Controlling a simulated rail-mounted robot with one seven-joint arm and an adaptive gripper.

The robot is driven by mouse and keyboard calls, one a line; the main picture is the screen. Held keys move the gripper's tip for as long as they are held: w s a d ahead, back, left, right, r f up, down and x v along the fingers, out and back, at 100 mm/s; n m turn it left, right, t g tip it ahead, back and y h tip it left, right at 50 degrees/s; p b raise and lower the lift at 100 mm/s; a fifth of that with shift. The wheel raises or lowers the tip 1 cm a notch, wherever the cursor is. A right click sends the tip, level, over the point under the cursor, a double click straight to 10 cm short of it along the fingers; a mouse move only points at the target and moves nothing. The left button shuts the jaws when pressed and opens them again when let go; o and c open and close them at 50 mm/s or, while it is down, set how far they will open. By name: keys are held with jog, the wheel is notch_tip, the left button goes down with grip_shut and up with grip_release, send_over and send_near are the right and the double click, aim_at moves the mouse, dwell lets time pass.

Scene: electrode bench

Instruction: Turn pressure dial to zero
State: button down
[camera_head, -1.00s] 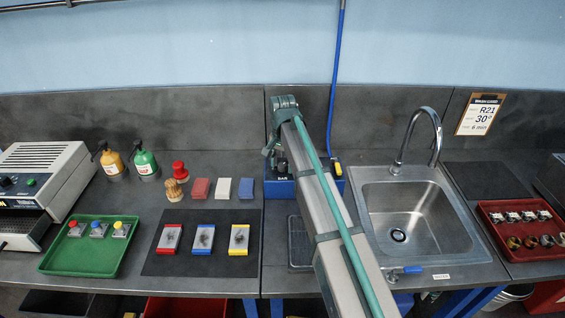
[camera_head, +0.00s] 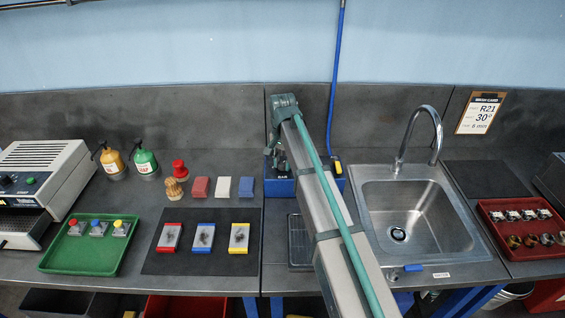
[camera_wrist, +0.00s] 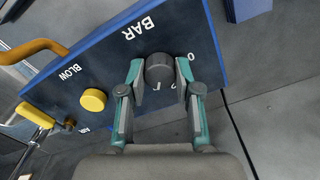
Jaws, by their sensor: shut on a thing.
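The pressure dial (camera_wrist: 159,70) is a dark grey round knob on a blue-edged panel (camera_wrist: 120,62), beneath the word BAR. My gripper (camera_wrist: 158,80) is shut on it, one teal finger on each side. A 0 and a 2 show on the scale right of the knob; other marks are partly covered by the fingers, and I cannot tell where the dial points. In the head view the blue unit (camera_head: 282,188) stands at the bench's back, and my arm hides its dial and my fingertips.
A yellow knob (camera_wrist: 93,100) and an orange hose or handle (camera_wrist: 45,47) sit near BLOW on the same panel. The sink (camera_head: 415,215) is right of my arm. Coloured blocks (camera_head: 223,187) and a green tray (camera_head: 90,243) lie left.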

aim_at(283, 163)
jog(key=n, duration=0.5)
jog(key=shift+n+b, duration=0.3)
jog(key=n, duration=1.1)
jog(key=shift+n+b, duration=0.35)
jog(key=shift+n, duration=0.05)
jog(key=n, duration=0.5)
jog(key=shift+n, duration=0.4)
jog(key=c, duration=0.8)
grip_release()
jog(key=shift+r, duration=0.15)
notch_tip(283, 163, up, 12)
